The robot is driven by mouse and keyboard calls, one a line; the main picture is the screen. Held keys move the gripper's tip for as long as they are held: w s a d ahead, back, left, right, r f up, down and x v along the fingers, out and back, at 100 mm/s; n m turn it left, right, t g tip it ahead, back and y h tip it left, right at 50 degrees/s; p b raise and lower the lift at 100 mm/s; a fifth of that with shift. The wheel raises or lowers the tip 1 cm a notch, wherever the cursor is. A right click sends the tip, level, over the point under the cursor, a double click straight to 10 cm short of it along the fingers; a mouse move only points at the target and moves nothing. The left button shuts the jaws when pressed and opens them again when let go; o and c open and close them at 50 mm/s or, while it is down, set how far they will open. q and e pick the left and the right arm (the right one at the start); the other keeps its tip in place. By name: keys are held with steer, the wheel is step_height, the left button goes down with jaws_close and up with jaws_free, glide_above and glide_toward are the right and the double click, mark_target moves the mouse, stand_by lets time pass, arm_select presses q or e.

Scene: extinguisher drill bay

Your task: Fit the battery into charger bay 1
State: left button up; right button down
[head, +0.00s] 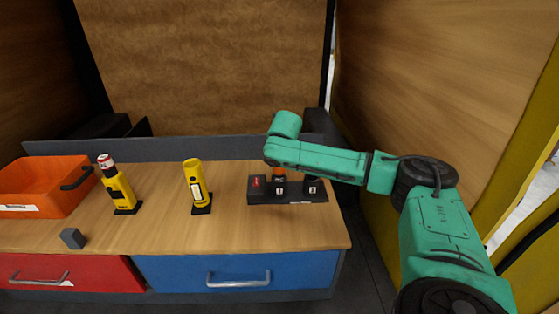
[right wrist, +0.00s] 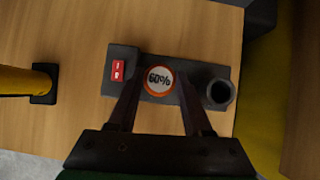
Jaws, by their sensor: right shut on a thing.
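The battery (head: 279,172) is an orange cylinder, and its round top reads 60% in the right wrist view (right wrist: 159,79). My right gripper (right wrist: 161,88) is shut on it, one finger on each side. The dark charger (head: 292,199) lies on the bench, with two round bays. The battery lines up with the left bay, beside the red part; I cannot tell how deep it sits. The right bay is empty in the right wrist view (right wrist: 219,93). White marks on the bay fronts are too small to read surely. My left gripper is not in view.
A yellow torch-like thing (head: 196,181) stands left of the charger. A yellow device with a red-and-white top (head: 119,192), an orange bin (head: 42,197) and a small grey block (head: 72,238) are farther left. The bench front is mostly clear.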

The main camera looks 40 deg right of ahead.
steer(key=shift+f+p, duration=0.3)
steer(key=shift+f, duration=0.9)
steer(key=shift+c, duration=1.2)
jaws_free()
steer(key=b+v, duration=0.2)
steer(key=v, duration=1.2)
steer(key=shift+r, duration=0.3)
steer(key=shift+s+a, duration=0.1)
